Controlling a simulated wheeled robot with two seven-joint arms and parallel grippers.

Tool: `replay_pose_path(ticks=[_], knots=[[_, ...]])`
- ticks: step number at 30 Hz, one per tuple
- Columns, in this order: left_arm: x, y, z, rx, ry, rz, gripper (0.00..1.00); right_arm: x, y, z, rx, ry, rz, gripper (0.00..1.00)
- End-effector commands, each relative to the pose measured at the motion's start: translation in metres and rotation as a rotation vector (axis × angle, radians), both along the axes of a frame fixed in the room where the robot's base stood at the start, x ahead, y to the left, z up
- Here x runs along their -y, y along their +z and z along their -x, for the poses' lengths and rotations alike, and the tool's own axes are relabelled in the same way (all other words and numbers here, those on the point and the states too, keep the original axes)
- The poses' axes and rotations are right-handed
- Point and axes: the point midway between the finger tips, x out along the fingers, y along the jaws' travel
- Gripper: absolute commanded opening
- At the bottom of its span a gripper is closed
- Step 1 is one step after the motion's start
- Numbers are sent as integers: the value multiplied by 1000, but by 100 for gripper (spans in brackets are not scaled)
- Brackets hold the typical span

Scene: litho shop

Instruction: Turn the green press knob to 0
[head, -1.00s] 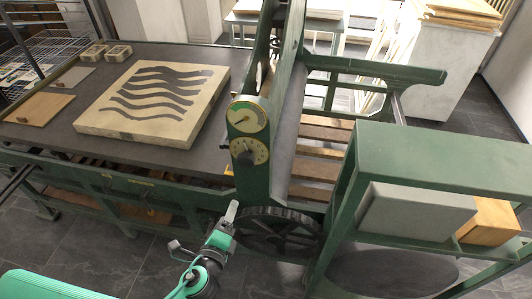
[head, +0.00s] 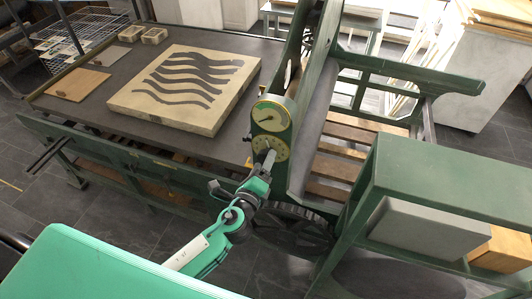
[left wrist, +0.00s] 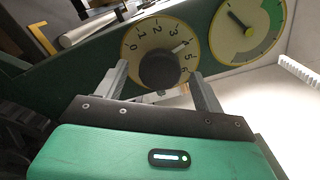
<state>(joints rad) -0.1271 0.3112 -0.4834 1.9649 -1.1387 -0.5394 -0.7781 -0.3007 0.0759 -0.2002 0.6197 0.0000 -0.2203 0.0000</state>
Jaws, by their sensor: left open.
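The press knob is a round black knob (left wrist: 160,68) on a cream dial (left wrist: 135,45) with numbers around its rim, set on the green press upright. A pale pointer mark shows near the 3 and 4, though its exact reading is hard to tell. In the head view the lower dial (head: 281,144) is partly covered by my left gripper (head: 268,160). In the left wrist view my left gripper (left wrist: 159,74) is open, its fingers on either side of the knob. I cannot tell whether they touch it. My right gripper is not in view.
A second gauge (head: 270,114) with a green sector sits just above the dial. A spoked wheel (head: 294,230) is below the gripper. A printed stone (head: 185,85) lies on the press bed at left. A green shelf (head: 440,175) stands at right.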

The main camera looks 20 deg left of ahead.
Motion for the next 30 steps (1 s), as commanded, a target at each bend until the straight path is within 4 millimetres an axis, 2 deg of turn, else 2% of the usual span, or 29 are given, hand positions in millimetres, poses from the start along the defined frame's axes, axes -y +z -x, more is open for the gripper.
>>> replay_pose_path(ticks=[1,6,17,18,24,25,30], knots=[[0,3,-8,1,0,0,70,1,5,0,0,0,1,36],[1,1,-24,0,0,0,70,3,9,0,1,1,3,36],[1,0,-30,0,0,1,70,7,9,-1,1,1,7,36],[1,0,-30,0,0,0,68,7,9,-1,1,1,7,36],[1,0,-30,0,0,0,29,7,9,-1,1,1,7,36],[1,0,-30,0,0,0,26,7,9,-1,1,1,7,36],[1,-1,-30,0,0,7,26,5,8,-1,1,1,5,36]])
